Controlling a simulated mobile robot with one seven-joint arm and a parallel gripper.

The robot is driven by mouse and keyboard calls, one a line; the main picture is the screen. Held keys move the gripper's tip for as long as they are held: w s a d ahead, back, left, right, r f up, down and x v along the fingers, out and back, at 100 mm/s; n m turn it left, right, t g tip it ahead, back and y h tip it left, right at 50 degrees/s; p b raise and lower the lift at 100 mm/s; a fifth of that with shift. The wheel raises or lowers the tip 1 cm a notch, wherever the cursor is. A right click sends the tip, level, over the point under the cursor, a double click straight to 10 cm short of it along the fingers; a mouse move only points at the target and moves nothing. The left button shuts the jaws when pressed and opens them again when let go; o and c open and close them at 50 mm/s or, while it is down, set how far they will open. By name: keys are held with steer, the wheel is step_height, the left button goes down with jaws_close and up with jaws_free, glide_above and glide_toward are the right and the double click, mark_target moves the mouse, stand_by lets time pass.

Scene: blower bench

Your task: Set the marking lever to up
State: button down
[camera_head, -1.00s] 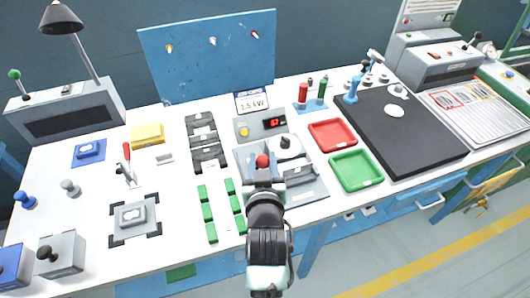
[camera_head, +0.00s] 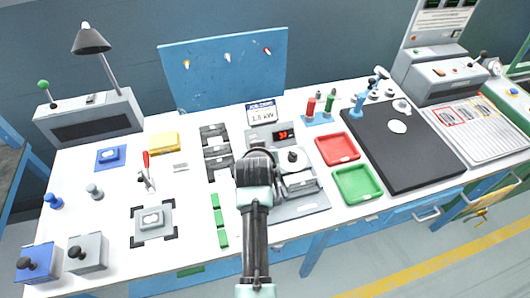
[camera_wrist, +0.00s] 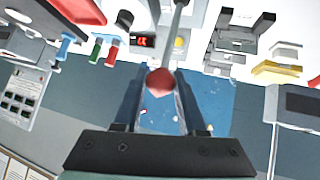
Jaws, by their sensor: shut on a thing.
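In the wrist view, a red ball knob (camera_wrist: 160,82) on a thin grey lever shaft (camera_wrist: 177,20) sits between the fingertips of my gripper (camera_wrist: 160,88). The jaws are shut on the knob. The shaft runs from the knob to the top edge of that picture, slightly slanted. In the head view, my gripper (camera_head: 257,160) is over the grey station (camera_head: 305,205) with the lit red display (camera_head: 284,134). My wrist hides the knob, lever and fingers there, so the lever's exact angle is unclear.
Dark grey holders (camera_head: 217,150) stand close left of my gripper, and green blocks (camera_head: 219,218) lie in front of them. A red tray (camera_head: 337,149) and a green tray (camera_head: 357,185) are to the right. A blue pegboard (camera_head: 225,75) rises behind.

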steer(key=shift+w+a+r, duration=0.1)
steer(key=shift+w, duration=0.1)
steer(key=shift+c, duration=2.4)
jaws_free()
steer(key=shift+s, duration=0.1)
steer(key=v, duration=1.2)
steer(key=shift+s+r+b, duration=0.2)
steer(key=shift+s+b, duration=0.1)
